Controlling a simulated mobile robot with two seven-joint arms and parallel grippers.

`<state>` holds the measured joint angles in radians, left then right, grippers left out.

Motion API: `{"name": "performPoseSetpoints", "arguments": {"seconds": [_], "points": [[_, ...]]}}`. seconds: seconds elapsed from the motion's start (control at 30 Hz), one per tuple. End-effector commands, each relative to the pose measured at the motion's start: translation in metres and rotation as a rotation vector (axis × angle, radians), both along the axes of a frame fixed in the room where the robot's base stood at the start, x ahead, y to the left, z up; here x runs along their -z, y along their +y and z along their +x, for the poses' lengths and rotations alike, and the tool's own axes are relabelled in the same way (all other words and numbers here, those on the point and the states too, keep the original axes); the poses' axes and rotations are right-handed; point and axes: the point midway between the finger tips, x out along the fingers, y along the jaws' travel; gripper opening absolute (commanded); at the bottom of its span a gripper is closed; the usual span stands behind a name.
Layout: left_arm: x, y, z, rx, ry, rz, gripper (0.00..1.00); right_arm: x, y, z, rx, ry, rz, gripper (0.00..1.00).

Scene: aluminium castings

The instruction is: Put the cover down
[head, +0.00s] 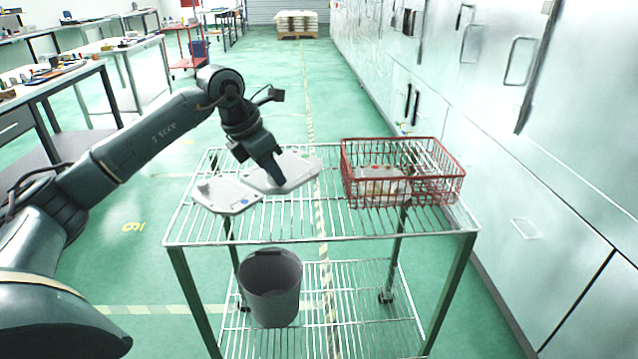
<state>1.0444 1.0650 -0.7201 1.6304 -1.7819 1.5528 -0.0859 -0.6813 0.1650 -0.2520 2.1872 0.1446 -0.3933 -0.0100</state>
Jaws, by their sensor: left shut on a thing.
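My left gripper (275,176) is shut on a flat pale-grey cover (300,168) over the left half of the wire cart's top shelf (330,222). The cover looks roughly level. I cannot tell whether it touches the shelf or hangs just above it. Another pale-grey casting (226,197) with a small blue spot lies on the shelf at the left, close beside the held cover, whose edge seems to overlap it in the picture. The fingertips hide part of the held cover. My right gripper is not in view.
A red wire basket (402,152) with pale castings in it stands on the shelf's right side. The shelf's front middle is clear. A grey bin (270,290) sits below, at the lower shelf. Pale cabinets (560,130) line the right; workbenches stand at the left.

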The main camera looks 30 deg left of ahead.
Motion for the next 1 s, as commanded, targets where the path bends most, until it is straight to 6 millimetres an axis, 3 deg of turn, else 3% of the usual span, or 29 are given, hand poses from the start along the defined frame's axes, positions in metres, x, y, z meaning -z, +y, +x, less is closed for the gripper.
{"name": "performPoseSetpoints", "arguments": {"seconds": [0.2,0.67,1.0], "points": [[0.041,0.001,-0.001,-0.011,0.005,0.000,0.00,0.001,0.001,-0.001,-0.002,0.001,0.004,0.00],[0.091,0.000,-0.001,-0.007,0.003,-0.001,0.00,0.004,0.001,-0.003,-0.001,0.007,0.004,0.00],[0.097,0.000,0.000,-0.007,-0.001,0.000,0.00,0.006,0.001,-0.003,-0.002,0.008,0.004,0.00]]}}
